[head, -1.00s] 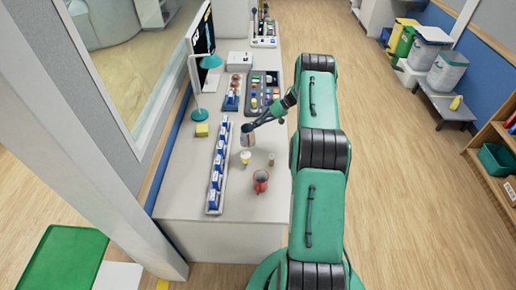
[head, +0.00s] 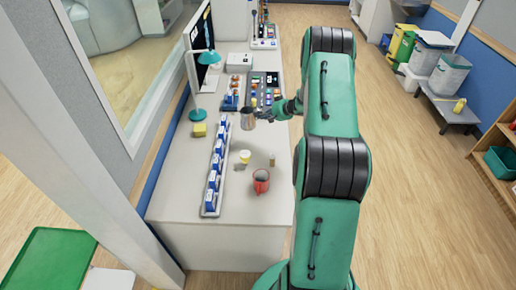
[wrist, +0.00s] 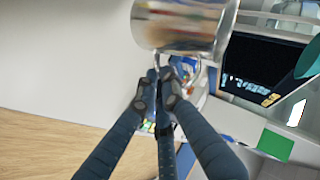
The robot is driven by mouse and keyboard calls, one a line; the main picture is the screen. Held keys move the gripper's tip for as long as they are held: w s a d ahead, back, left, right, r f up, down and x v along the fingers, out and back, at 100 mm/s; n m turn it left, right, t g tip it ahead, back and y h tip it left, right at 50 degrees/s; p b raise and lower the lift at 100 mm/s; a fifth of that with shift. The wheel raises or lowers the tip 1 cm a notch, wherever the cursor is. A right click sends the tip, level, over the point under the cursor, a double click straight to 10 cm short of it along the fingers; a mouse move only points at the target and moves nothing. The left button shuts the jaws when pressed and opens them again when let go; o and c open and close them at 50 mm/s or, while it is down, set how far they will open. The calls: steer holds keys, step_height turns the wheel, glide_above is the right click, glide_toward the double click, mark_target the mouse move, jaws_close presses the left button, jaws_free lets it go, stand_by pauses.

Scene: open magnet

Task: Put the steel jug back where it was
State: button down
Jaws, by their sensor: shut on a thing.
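The steel jug (head: 247,120) is over the white counter, near the dark tray of coloured items. My gripper (head: 264,113) is to its right and shut on its handle. In the wrist view the shiny jug (wrist: 185,25) fills the top, with my gripper's fingers (wrist: 165,78) closed at the handle below it. The jug looks roughly upright in the head view. I cannot tell whether its base touches the counter.
A yellow-and-white cup (head: 245,156), a small brown cylinder (head: 271,160) and a red mug (head: 261,182) stand on the nearer counter (head: 180,180).

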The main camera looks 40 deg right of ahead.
steer(key=s+d+f+m+h+b, duration=0.1)
steer(key=s+f+m+h+b, duration=0.1)
steer(key=s, duration=0.4)
steer(key=shift+s+f+m+h+b, duration=0.15)
steer(key=shift+f+m+h+b, duration=0.35)
steer(key=shift+m+h, duration=0.4)
steer(key=shift+d+r, duration=0.1)
step_height(320, 180, down, 6)
steer(key=b, duration=0.2)
steer(key=shift+f+b, duration=0.45)
steer(key=shift+f, duration=1.55)
steer(key=c, duration=1.9)
jaws_free()
steer(key=shift+f, duration=0.1)
